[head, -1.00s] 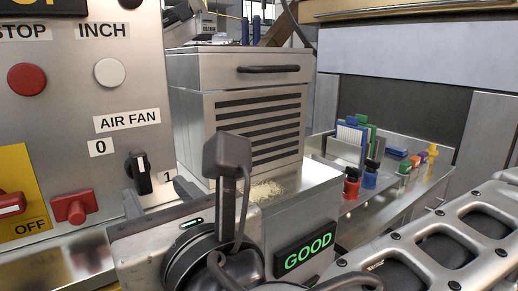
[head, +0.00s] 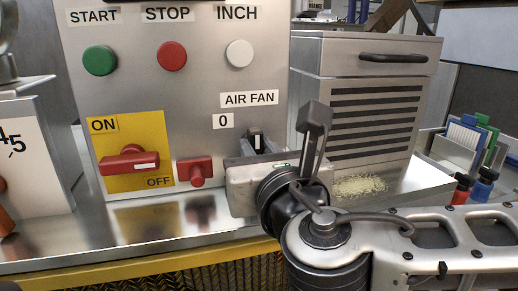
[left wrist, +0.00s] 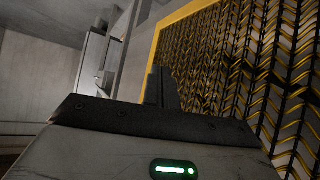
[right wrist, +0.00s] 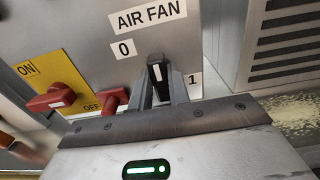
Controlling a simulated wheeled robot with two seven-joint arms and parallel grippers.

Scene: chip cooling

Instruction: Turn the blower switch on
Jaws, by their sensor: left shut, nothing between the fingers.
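The blower switch is the black AIR FAN knob (head: 258,143) with a white mark on the grey control panel (head: 210,90). Its white mark points about straight up. In the right wrist view the knob (right wrist: 157,72) lies between a "0" label (right wrist: 124,49) at upper left and a "1" label (right wrist: 193,79) at right. My right gripper (right wrist: 161,88) is open, with one finger on each side of the knob; contact cannot be told. It also shows in the head view (head: 258,148). My left gripper (left wrist: 161,86) is shut and empty, away from the panel.
Red handles (head: 130,162) (head: 197,172) and several buttons are left of the knob. A vented metal box (head: 375,100) stands to the right, with pale crumbs (head: 360,186) in front. In the left wrist view a yellow-framed mesh guard (left wrist: 240,80) is close to my left gripper.

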